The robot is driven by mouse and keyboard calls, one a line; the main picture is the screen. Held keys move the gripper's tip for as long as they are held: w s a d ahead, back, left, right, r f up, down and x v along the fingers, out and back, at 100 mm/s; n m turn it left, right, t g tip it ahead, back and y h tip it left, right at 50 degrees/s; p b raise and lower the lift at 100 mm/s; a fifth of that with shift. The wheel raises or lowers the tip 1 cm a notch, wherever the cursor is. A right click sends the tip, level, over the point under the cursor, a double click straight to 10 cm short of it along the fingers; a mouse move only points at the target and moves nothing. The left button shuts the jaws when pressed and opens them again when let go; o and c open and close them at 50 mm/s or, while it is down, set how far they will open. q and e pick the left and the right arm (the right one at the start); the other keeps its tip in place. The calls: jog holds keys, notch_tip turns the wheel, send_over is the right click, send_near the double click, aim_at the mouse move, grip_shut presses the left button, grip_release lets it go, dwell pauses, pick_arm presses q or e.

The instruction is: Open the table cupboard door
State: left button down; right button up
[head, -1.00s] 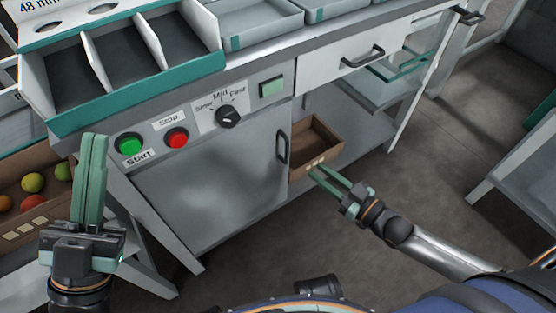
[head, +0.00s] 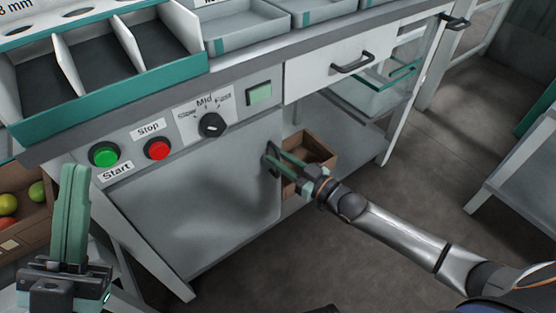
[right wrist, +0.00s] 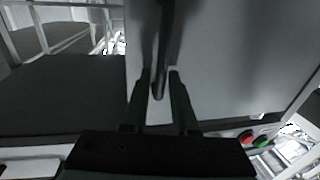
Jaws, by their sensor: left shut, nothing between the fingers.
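The grey cupboard door (head: 205,215) is below the control panel and looks shut. Its dark upright handle (head: 269,160) is near the door's right edge. My right gripper (head: 282,158) is at the handle, its fingers partly covering it. In the right wrist view the handle (right wrist: 165,45) runs down between the two fingers of the right gripper (right wrist: 160,75), which are apart, with a gap beside it. The door (right wrist: 235,60) fills the upper right there. My left gripper (head: 75,172) is shut and empty, pointing up at the lower left, away from the door.
Above the door are a green button (head: 104,155), a red button (head: 157,149) and a dial (head: 212,125). A drawer (head: 335,65) is at upper right. A brown box (head: 318,150) stands on the open shelf behind my right gripper.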

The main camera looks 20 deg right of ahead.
jog(key=shift+w+a, duration=0.2)
jog(key=shift+w, duration=0.05)
jog(key=shift+c, duration=0.4)
grip_shut()
dwell(0.9)
